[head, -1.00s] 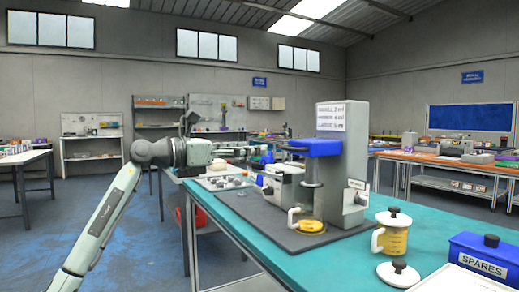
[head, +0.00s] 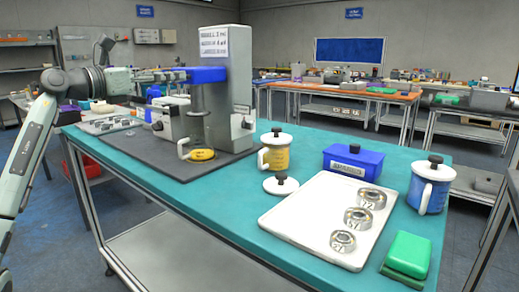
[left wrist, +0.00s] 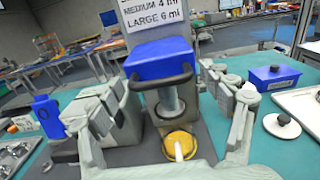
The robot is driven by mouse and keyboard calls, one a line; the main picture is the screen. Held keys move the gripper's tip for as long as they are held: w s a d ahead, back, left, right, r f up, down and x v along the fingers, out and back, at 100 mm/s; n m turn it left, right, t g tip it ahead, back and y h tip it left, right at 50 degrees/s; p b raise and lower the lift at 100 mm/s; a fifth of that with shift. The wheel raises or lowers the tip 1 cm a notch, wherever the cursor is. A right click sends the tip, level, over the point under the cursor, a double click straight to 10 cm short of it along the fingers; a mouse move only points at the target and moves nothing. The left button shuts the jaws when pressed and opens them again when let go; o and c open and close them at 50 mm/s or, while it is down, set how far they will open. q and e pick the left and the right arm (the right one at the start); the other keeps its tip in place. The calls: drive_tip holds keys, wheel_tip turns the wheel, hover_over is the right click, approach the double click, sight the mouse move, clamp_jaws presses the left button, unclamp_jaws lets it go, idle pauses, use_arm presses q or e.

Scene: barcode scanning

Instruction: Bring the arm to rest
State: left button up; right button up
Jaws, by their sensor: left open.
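My left gripper (head: 172,76) reaches in from the left at the height of the blue head (head: 208,75) of the grey stand machine. In the left wrist view my left gripper (left wrist: 168,92) is open, with its two fingers apart on either side of the machine's blue head (left wrist: 160,62) and dark handle. Nothing shows held between the fingers. My right gripper is in neither view.
On the teal table (head: 225,215) stand a yellow mug (head: 279,156), a loose white lid (head: 280,186), a blue spares box (head: 352,160), a white tray (head: 300,222) with metal rings, a blue mug (head: 428,192) and a green block (head: 408,254). A red bin (head: 88,168) is below the table.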

use_arm(q)
drive_tip(key=shift+x, duration=0.85)
drive_tip(key=shift+f, duration=0.5)
drive_tip(key=shift+f+b, duration=0.15)
drive_tip(key=shift+b, duration=0.15)
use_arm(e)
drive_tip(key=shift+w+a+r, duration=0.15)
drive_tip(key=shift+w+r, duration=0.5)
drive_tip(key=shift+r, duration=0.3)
